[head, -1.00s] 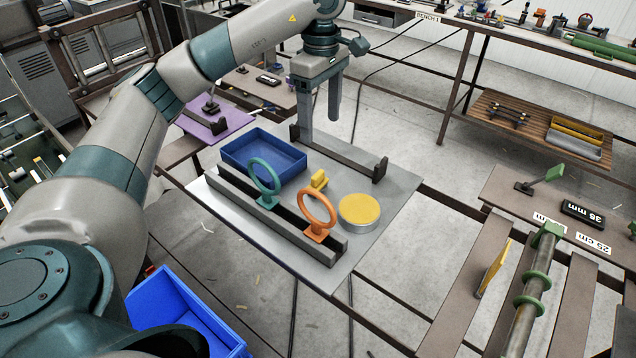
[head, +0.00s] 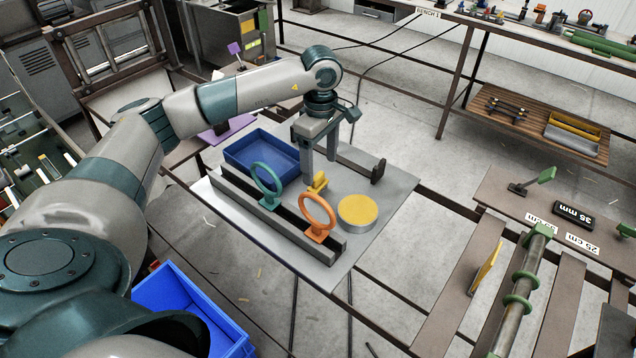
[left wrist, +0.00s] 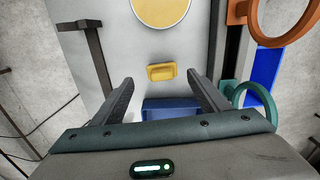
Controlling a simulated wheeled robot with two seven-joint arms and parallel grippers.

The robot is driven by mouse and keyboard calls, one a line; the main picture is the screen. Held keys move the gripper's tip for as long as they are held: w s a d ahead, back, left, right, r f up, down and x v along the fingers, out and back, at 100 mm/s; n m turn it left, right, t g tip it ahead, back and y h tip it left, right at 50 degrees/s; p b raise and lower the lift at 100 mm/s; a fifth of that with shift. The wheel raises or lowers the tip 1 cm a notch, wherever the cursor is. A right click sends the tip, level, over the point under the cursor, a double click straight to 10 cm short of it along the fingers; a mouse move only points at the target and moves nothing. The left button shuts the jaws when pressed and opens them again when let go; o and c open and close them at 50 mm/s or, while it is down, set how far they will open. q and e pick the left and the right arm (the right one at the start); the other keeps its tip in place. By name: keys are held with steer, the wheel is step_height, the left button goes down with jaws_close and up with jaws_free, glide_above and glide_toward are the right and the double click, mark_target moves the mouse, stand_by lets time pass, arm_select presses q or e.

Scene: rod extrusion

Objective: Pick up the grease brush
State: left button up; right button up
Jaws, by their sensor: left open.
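A small yellow block-like piece (head: 318,184), which looks like the grease brush, sits on the grey plate (head: 385,215) between the blue tray and a round tin with a yellow top (head: 358,210). My left gripper (head: 320,168) is open and empty, pointing down just above and behind the yellow piece. In the left wrist view the yellow piece (left wrist: 162,73) lies just beyond the gap between the open fingertips (left wrist: 160,80), roughly centred. No contact is visible. My right gripper is not in view.
A teal ring (head: 267,180) and an orange ring (head: 318,213) stand upright along a dark rail (head: 270,222) in front of the yellow piece. The blue tray (head: 250,150) is behind left. A dark bracket (head: 378,172) stands at the plate's back right.

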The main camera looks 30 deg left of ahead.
mark_target(318, 175)
arm_select(q)
steer(key=shift+s+a+f+p, duration=0.1)
steer(key=shift+f+p, duration=0.55)
steer(key=shift+p, duration=0.2)
step_height(318, 175, down, 3)
steer(key=shift+s+a+r+p, duration=0.1)
steer(key=shift+p, duration=0.75)
steer(key=shift+f, duration=0.55)
steer(key=c, duration=1.2)
